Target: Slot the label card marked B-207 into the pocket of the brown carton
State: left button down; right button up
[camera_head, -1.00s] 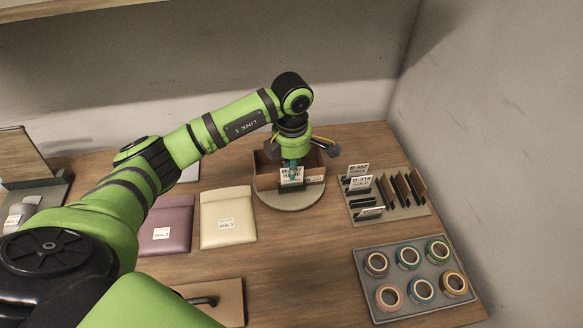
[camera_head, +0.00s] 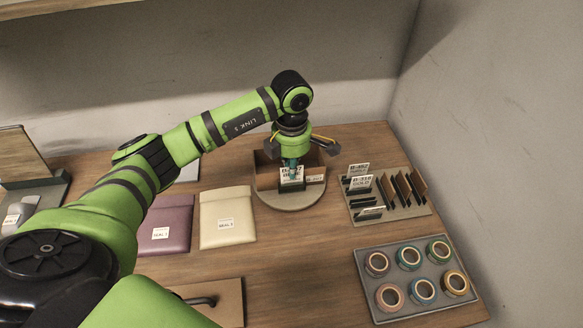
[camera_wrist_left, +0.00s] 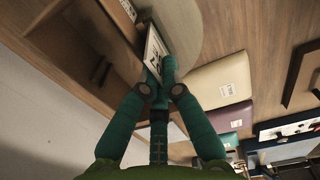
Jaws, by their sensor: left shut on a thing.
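The brown carton (camera_head: 263,171) stands open on a round grey turntable (camera_head: 290,201) at the back middle of the table. My left gripper (camera_head: 290,168) points down at the carton's front side and is shut on a white label card (camera_head: 291,178). The card is upright against the carton's front, its print partly covered by the fingers. In the left wrist view the fingertips (camera_wrist_left: 159,77) pinch the card (camera_wrist_left: 154,50) beside the carton wall (camera_wrist_left: 112,45). The pocket is hidden behind the card and fingers, so I cannot tell how deep the card sits. My right gripper is out of view.
A rack (camera_head: 390,207) with several cards stands right of the carton. A grey tray (camera_head: 374,295) of tape rolls lies in front of it. A cream envelope (camera_head: 227,232) and a purple one (camera_head: 170,232) lie left. Bare table lies between envelopes and tray.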

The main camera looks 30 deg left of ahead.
pick_arm(q)
jog(key=shift+s+f, duration=0.25)
jog(key=shift+f, duration=0.15)
jog(key=c, duration=1.4)
grip_release()
jog(key=shift+o, duration=0.2)
jog(key=shift+w+a, duration=0.15)
jog(key=shift+w, duration=0.2)
notch_tip(320, 180, up, 12)
